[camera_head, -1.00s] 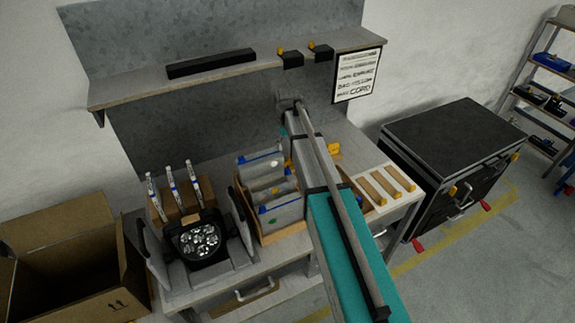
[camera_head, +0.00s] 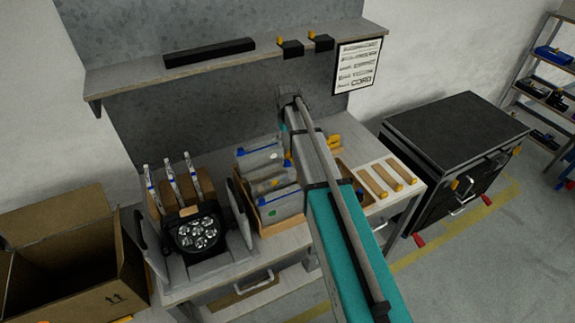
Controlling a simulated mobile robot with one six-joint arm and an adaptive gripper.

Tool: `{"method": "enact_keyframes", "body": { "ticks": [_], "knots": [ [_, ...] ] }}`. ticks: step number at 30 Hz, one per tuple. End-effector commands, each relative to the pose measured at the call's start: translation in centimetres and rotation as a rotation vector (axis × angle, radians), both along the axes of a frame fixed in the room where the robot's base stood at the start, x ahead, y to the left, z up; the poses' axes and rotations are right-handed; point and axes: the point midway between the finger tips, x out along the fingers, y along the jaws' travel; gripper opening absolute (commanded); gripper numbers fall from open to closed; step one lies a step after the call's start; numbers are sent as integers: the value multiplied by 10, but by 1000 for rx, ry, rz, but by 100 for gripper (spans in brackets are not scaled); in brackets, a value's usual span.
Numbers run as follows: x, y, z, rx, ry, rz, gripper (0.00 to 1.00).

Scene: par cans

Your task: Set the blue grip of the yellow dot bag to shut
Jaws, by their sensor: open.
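Several grey see-through bags stand in a wooden bin (camera_head: 270,226) on the workbench, left of my arm. The front bag (camera_head: 283,207) has a blue grip strip along its top edge, and blue also shows at the tops of bags behind it. Small coloured dots show on the bags; they are too small to say surely which bag has the yellow one, or whether its grip is open or shut. My arm reaches across the bench just right of the bags. My gripper is hidden behind the arm, so its fingers do not show.
A black lamp (camera_head: 199,234) stands left of the bin, with several upright tools in a wooden block behind it. A cardboard box (camera_head: 70,234) is far left. A shelf (camera_head: 130,75) overhangs the bench. Right are wooden strips on a tray and a black cabinet (camera_head: 455,130).

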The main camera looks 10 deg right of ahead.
Motion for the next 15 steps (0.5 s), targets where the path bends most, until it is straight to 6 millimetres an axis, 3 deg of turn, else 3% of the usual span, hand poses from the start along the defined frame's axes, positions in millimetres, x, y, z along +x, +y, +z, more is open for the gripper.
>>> {"method": "enact_keyframes", "body": {
  "ticks": [15],
  "knots": [
    [0,0,-45,0,0,0,69]
  ]
}}
